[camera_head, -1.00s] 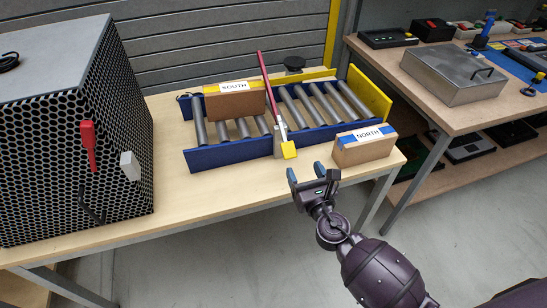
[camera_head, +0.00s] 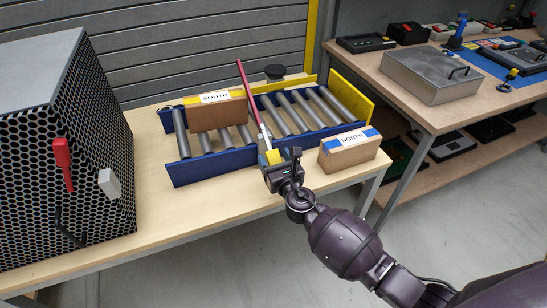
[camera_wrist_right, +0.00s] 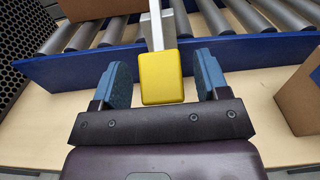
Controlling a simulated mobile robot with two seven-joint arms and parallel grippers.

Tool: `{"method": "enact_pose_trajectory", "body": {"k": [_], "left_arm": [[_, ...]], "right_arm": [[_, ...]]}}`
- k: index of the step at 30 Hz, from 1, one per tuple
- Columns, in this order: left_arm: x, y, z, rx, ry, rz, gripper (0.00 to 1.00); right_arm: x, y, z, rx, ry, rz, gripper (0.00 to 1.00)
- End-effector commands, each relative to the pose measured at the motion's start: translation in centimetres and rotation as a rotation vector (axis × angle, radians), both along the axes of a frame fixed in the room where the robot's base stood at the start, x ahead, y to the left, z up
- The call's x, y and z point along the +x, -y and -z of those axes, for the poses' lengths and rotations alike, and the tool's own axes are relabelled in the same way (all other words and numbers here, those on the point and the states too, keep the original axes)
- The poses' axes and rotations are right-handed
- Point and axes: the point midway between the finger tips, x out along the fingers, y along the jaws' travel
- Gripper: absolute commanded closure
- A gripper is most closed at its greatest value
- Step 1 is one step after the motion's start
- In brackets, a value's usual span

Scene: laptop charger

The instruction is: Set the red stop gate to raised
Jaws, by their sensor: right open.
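The red stop gate (camera_head: 248,92) is a long red bar slanting up across the roller conveyor (camera_head: 218,165). Its lower end has a grey bracket and a yellow block (camera_head: 272,157) at the conveyor's front side. In the right wrist view the yellow block (camera_wrist_right: 161,78) sits between the two blue fingers, with a gap on each side. My right gripper (camera_head: 283,161) is open around the block and not closed on it; it also shows in the right wrist view (camera_wrist_right: 163,82). My left gripper is not in view.
A SOUTH box (camera_head: 218,113) rests on the rollers left of the gate. A NORTH box (camera_head: 349,154) stands on the table right of my gripper. A perforated cabinet (camera_head: 60,150) with a red handle stands at left. A second bench (camera_head: 430,110) is at right.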

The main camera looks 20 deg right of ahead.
Motion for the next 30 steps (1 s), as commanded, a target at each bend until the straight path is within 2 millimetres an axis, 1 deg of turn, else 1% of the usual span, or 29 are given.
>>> {"method": "enact_pose_trajectory", "body": {"k": [4, 12, 25, 26, 30], "left_arm": [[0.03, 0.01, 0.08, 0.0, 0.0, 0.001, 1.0], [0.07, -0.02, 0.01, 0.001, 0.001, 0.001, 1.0], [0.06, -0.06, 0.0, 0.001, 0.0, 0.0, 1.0], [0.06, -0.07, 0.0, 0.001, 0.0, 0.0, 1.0], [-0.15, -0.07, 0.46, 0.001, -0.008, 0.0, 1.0]], "right_arm": [[0.57, -0.03, 0.03, 0.0, -0.001, 0.0, 0.32], [0.64, -0.01, -0.04, 0.001, 0.0, 0.0, 0.32], [0.61, -0.01, -0.03, 0.001, 0.0, 0.0, 0.98], [0.61, -0.01, -0.03, 0.001, 0.0, 0.0, 1.0], [0.7, 0.0, 0.5, 0.0, -0.002, 0.0, 1.0]]}}
